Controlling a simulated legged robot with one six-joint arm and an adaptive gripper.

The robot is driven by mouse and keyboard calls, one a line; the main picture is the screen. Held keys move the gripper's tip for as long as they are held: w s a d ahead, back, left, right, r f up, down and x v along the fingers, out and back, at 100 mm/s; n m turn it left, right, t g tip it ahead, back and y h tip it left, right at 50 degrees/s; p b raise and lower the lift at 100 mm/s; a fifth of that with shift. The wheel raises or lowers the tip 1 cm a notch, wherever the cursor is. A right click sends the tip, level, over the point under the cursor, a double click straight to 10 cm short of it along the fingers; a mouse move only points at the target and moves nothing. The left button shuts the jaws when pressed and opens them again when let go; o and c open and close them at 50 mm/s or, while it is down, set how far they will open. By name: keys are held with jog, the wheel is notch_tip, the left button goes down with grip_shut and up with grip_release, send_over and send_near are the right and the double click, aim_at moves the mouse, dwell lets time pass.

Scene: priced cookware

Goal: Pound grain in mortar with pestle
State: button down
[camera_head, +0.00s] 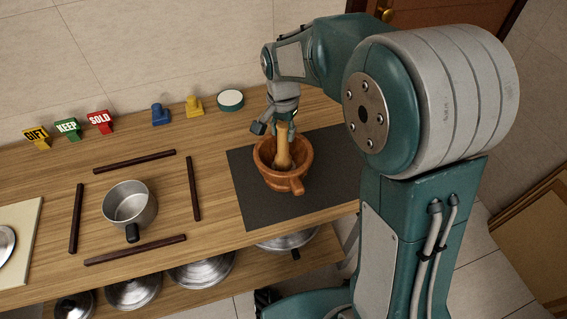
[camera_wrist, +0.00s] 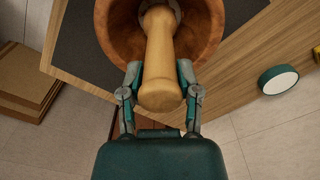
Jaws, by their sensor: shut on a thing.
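A brown mortar (camera_head: 282,172) with a side handle stands on a dark mat (camera_head: 262,205) at the right of the wooden counter. A light wooden pestle (camera_head: 284,150) stands nearly upright with its lower end inside the mortar. My gripper (camera_head: 283,128) is above the mortar and shut on the upper part of the pestle. In the wrist view, the fingers (camera_wrist: 160,90) are on both sides of the pestle (camera_wrist: 161,75), and the mortar (camera_wrist: 112,35) is beyond them. I cannot make out grain in the mortar; the pestle and rim hide much of its inside.
A saucepan (camera_head: 129,205) stands among dark sticks (camera_head: 194,188) on the left. Small signs (camera_head: 68,128), blue (camera_head: 160,114) and yellow (camera_head: 194,106) pieces and a round green-white item (camera_head: 230,100) line the back. Metal lids (camera_head: 203,271) lie on the shelf below.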

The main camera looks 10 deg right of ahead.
aim_at(283, 124)
jog(key=shift+r, duration=1.75)
dwell(0.3)
dwell(1.4)
dwell(1.3)
